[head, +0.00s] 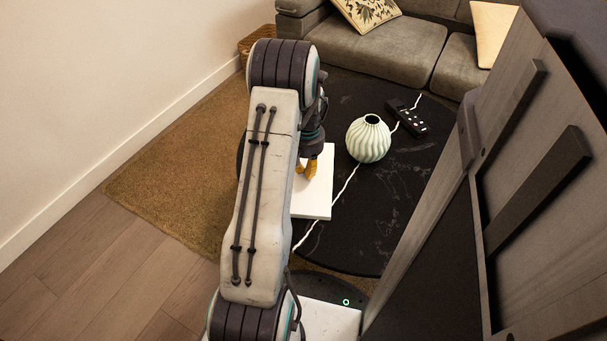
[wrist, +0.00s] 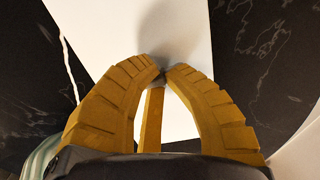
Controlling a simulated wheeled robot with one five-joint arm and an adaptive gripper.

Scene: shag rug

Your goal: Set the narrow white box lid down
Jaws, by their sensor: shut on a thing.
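The narrow white box lid (head: 317,200) is a flat white rectangle over the dark marble table, partly hidden behind my arm. In the wrist view the white lid (wrist: 130,30) spreads out beyond the fingertips. My gripper (head: 307,171), with yellow fingers, is above the lid, pointing down. In the wrist view my gripper (wrist: 163,76) has its fingers drawn together, shut on the lid. The exact grip point is hidden by the fingertips. I cannot tell whether the lid touches the tabletop or is held just above it.
The round black marble table (head: 385,215) has white veins. A pale green ribbed vase (head: 368,140) stands right of the lid, with a black remote (head: 408,118) behind it. A grey sofa (head: 375,55) is at the back. A wooden panelled piece (head: 440,230) rises at right. The table's front right is clear.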

